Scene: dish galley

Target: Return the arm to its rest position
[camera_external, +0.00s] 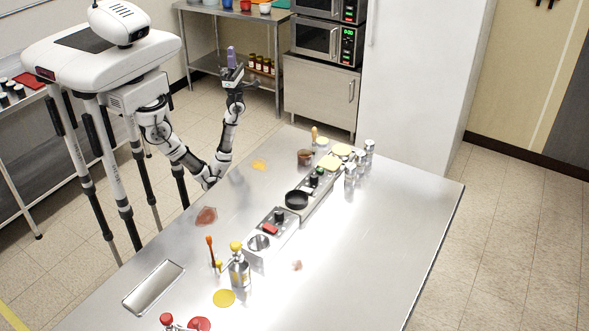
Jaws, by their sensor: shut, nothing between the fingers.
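My arm rises from beside the steel counter (395,240), near its far left edge. My gripper (232,66) is at the upper end of the arm, above the height of the counter top and pointing upward. It is shut and empty. A small purple piece (231,56) shows at its tip; I cannot tell whether it is part of the gripper or something behind it. The fingertips are too small to see in detail.
Microwaves (328,40) and a shelf with jars (262,64) stand behind. The counter's right side is clear.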

